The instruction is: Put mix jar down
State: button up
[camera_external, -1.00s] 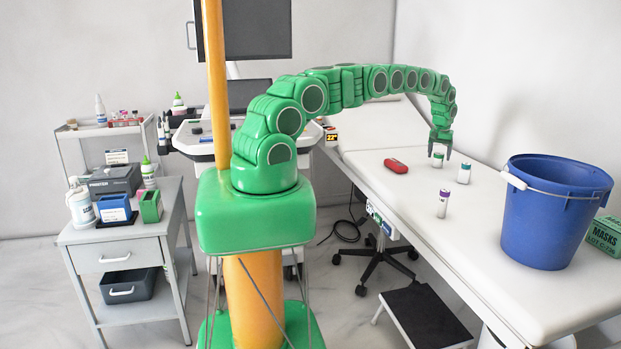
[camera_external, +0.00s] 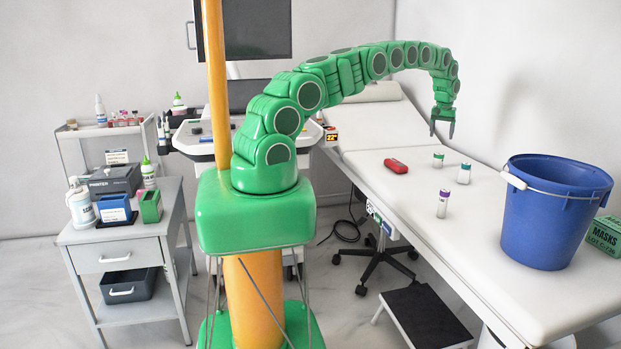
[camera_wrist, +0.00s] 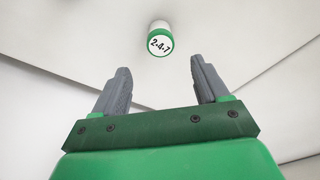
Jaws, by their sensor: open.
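My gripper (camera_external: 442,130) is open and empty, raised above the exam bed. A small white jar with a green band (camera_external: 438,160) stands upright on the bed below it, apart from the fingers. In the wrist view the same jar (camera_wrist: 160,39) shows beyond the two open fingertips (camera_wrist: 159,78), with "2-4-7" on its lid. Two similar jars stand near it: one with a teal band (camera_external: 464,173) and one with a purple band (camera_external: 443,204). Which jar is the mix jar cannot be told from labels.
The white exam bed (camera_external: 400,215) also carries a red object (camera_external: 396,166) left of the jars and a large blue bucket (camera_external: 548,220) at right. A green masks box (camera_external: 603,236) stands behind the bucket.

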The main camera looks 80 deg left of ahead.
jog(key=s+d+r+m+g+h, duration=0.1)
jog(key=s+d+r+m, duration=0.2)
jog(key=s+d+r, duration=0.9)
jog(key=s+d+r+m, duration=0.2)
jog(key=s+d+r, duration=0.85)
jog(key=d, duration=0.35)
jog(key=s+d+m, duration=0.1)
jog(key=s+d, duration=0.2)
jog(key=s, duration=1)
jog(key=s+d+m+g, duration=0.1)
jog(key=s+d, duration=0.3)
jog(key=s, duration=0.9)
jog(key=s+d+m+g, duration=0.1)
jog(key=s+d, duration=0.3)
jog(key=s, duration=0.9)
jog(key=shift+d+r+m, duration=0.15)
jog(key=shift+m, duration=0.35)
